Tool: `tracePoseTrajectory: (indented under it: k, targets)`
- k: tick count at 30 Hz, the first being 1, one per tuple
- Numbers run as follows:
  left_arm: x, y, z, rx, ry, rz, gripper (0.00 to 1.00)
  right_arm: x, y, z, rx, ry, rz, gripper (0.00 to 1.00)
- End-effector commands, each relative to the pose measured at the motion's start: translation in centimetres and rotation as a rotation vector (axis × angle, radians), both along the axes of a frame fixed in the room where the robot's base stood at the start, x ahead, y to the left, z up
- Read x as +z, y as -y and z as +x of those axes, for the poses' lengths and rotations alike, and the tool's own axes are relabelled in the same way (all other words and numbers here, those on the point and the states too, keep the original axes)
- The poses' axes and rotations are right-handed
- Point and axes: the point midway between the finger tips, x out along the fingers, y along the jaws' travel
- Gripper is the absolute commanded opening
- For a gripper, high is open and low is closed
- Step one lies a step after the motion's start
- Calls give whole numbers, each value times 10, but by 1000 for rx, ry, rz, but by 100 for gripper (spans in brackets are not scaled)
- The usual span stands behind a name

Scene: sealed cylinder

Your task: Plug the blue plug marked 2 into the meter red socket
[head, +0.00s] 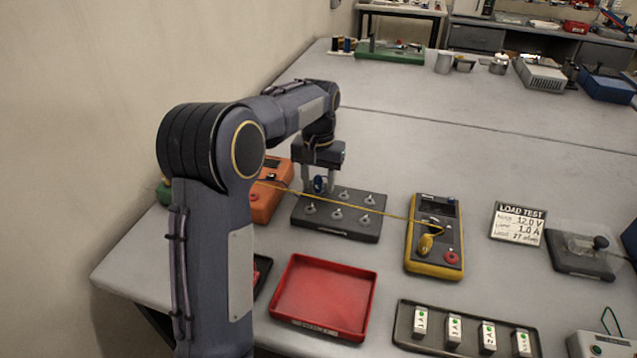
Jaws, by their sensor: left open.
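The meter (412,262) is a dark-faced yellow case lying right of centre. Its red socket (451,257) is at the lower right of its face and looks uncovered. A yellow plug (426,244) sits at the meter's lower left. A blue plug (319,184) stands at the back left of a black block with several metal posts (338,232); its mark cannot be read. My left gripper (318,182) points down over that corner, open, with its fingers about the blue plug. I cannot tell whether they touch it. My right gripper is out of view.
A yellow lead (370,210) runs from near an orange device (270,205) across the block to the meter. An empty red tray (325,297) and a dark tray of labelled white pieces (470,345) lie in front. A load test card (519,224) stands right.

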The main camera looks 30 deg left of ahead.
Motion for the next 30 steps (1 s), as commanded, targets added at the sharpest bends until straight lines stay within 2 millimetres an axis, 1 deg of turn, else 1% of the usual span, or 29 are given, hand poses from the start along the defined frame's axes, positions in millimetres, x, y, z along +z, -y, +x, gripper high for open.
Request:
tracePoseTrajectory:
  k: [6, 13, 14, 23, 24, 30]
  targets:
    - [1, 0, 0, 0, -2, 0, 44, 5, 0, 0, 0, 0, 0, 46]
    - [0, 0, 0, 0, -1, 0, 44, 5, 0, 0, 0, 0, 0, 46]
    - [0, 0, 0, 0, -1, 0, 41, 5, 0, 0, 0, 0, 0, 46]
    - [0, 0, 0, 0, -1, 0, 2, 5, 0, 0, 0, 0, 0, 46]
    - [0, 0, 0, 0, 0, 0, 0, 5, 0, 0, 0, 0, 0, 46]
    - [1, 0, 0, 0, 0, 0, 0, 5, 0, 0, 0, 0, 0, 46]
